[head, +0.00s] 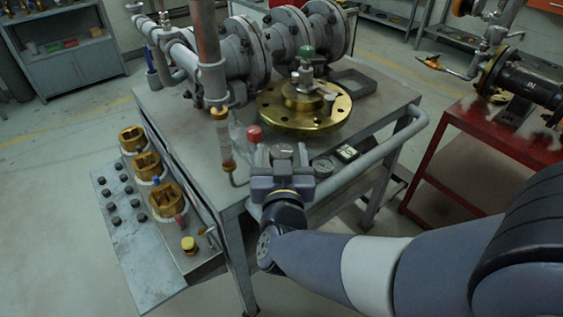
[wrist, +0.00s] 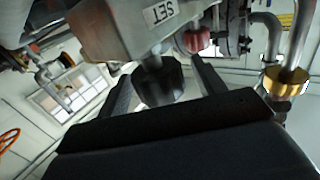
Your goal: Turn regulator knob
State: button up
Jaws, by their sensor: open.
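A black knob (wrist: 158,86) shows in the wrist view below a grey block with a SET label (wrist: 166,12). My gripper (wrist: 165,84) is open, with one finger on each side of the black knob. Whether either finger touches the knob I cannot tell. In the head view my gripper (head: 283,163) is at the near edge of the grey workbench, and it hides the knob there. A red knob (head: 254,133) stands just behind my gripper; a red part (wrist: 194,41) also shows in the wrist view.
The grey workbench (head: 190,120) carries large flanged pipes (head: 285,35) and a brass flange (head: 330,118). A vertical pipe (head: 208,50) rises behind my gripper. A side shelf holds brass valve parts (head: 165,200). A red table (head: 480,140) stands at right. A grey rail (head: 375,160) runs along the bench.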

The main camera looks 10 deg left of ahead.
jog(key=p+v, duration=0.1)
jog(key=v, duration=0.9)
jog(key=shift+s+p, duration=0.25)
jog(key=shift+p, duration=0.1)
jog(key=shift+d, duration=0.15)
jog(key=shift+w, duration=0.1)
jog(key=shift+b+x, duration=0.95)
jog(key=shift+x, duration=4.4)
